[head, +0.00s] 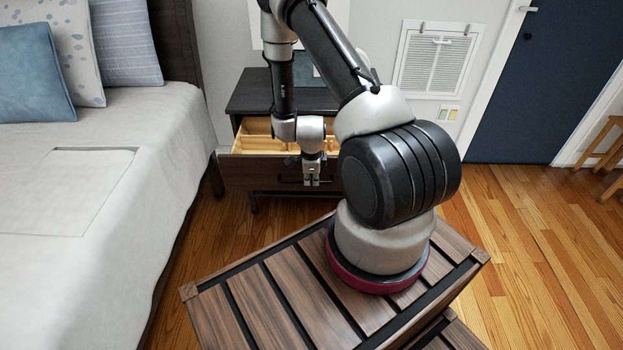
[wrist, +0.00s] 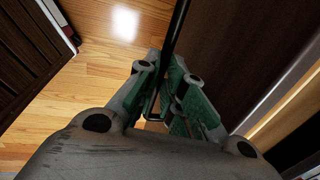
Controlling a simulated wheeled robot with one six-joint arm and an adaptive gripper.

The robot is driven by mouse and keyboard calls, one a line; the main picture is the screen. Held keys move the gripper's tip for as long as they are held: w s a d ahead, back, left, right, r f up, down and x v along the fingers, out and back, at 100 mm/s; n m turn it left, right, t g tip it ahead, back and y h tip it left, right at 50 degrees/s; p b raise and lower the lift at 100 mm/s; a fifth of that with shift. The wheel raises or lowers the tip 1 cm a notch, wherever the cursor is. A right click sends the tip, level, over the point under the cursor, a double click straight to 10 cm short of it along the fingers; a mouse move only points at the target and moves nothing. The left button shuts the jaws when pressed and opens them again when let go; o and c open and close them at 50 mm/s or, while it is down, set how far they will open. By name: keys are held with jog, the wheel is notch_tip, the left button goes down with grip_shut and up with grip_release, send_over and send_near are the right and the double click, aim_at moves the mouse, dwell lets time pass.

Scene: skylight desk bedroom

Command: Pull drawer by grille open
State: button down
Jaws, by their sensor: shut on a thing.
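My gripper (head: 312,182) is at the right part of the drawer front, pointing down. In the wrist view my gripper (wrist: 165,112) has its green-padded fingers closed around the thin black handle bar (wrist: 178,35). The dark drawer front (wrist: 225,45) lies just right of the fingers. My arm hides the right end of the drawer in the head view.
The bed (head: 90,190) stands close on the left of the nightstand. Bare wooden floor (head: 530,240) lies open to the right, towards a dark blue door (head: 545,80). A wooden stool (head: 603,150) stands at the far right edge.

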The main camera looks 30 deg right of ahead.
jog(key=shift+s+a, duration=0.1)
jog(key=shift+s, duration=0.05)
jog(key=c, duration=1.5)
grip_release()
jog(key=shift+r, duration=0.1)
